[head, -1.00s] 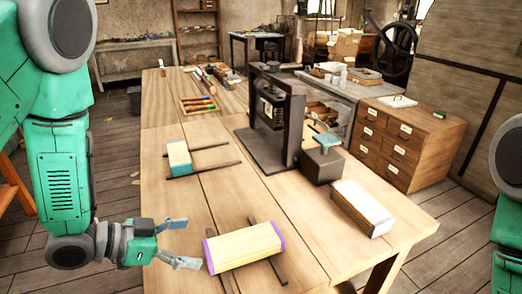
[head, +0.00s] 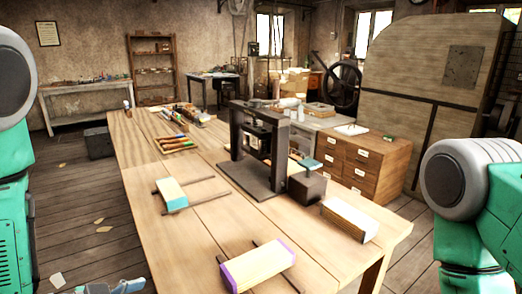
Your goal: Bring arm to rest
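My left gripper (head: 128,287) shows only in part at the bottom edge of the head view, left of the table. One finger shows; the rest is cut off by the frame. No object shows in the visible part. My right gripper is out of view; only my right upper arm shows at the right edge. A wooden block with purple ends (head: 258,266) lies across two dark rails at the near end of the table, apart from my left gripper.
A wooden block with a teal end (head: 172,196) lies on rails at the left. A white-topped block (head: 350,218) and a dark block with a teal top (head: 307,182) sit at the right. A drawer cabinet (head: 365,165) stands beyond. Floor left of the table is mostly clear.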

